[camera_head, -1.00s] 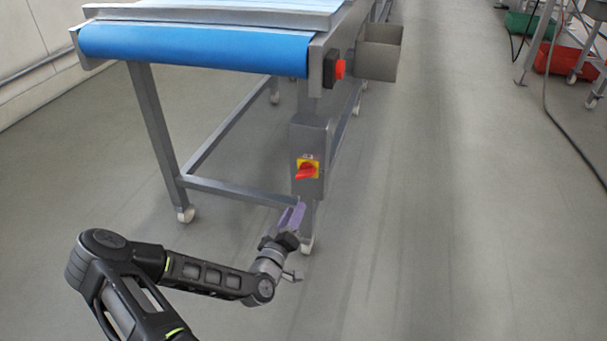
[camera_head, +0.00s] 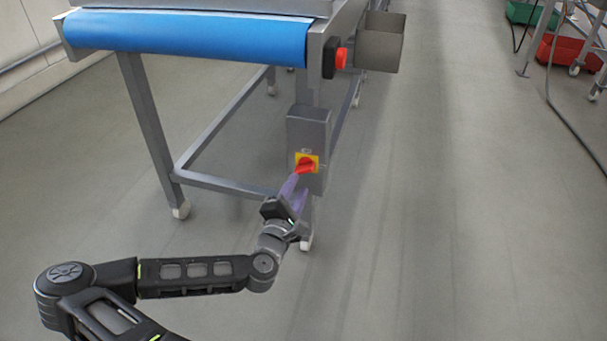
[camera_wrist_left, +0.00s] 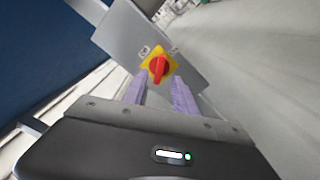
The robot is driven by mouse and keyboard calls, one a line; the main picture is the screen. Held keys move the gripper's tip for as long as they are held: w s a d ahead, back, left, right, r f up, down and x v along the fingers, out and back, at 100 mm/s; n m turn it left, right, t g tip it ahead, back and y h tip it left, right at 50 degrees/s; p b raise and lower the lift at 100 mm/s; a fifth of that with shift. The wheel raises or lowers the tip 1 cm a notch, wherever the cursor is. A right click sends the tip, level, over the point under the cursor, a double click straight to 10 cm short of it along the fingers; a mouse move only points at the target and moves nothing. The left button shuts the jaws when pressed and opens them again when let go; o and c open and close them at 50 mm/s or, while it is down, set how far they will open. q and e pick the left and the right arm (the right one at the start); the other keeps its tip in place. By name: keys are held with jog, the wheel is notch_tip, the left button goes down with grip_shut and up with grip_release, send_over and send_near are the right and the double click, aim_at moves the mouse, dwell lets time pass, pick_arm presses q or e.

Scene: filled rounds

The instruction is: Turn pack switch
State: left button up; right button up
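The pack switch (camera_head: 306,165) is a red rotary knob on a yellow plate, on the front of a grey metal box (camera_head: 308,128) fixed to the conveyor's leg. My left gripper (camera_head: 293,186) is just below and in front of the knob, its purple fingers pointing up at it. In the left wrist view the red knob (camera_wrist_left: 158,68) lies straight ahead, beyond the two purple fingers (camera_wrist_left: 160,88). The fingers are apart with a gap between them, and nothing is held. Whether a fingertip touches the yellow plate is hard to tell. My right gripper is not in view.
A conveyor with a blue belt (camera_head: 190,36) stands above and behind the box. A red push button (camera_head: 341,58) sits on its side, by a grey metal bin (camera_head: 381,45). Crates and a cable lie at the far right.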

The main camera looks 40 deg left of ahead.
aim_at(304, 172)
pick_arm(q)
jog(key=b+x, duration=0.1)
jog(key=x, duration=0.4)
jog(key=shift+w+f, duration=0.1)
jog(key=shift+w+a, duration=0.2)
jog(key=shift+w, duration=0.25)
jog(key=shift+c, duration=0.2)
grip_shut()
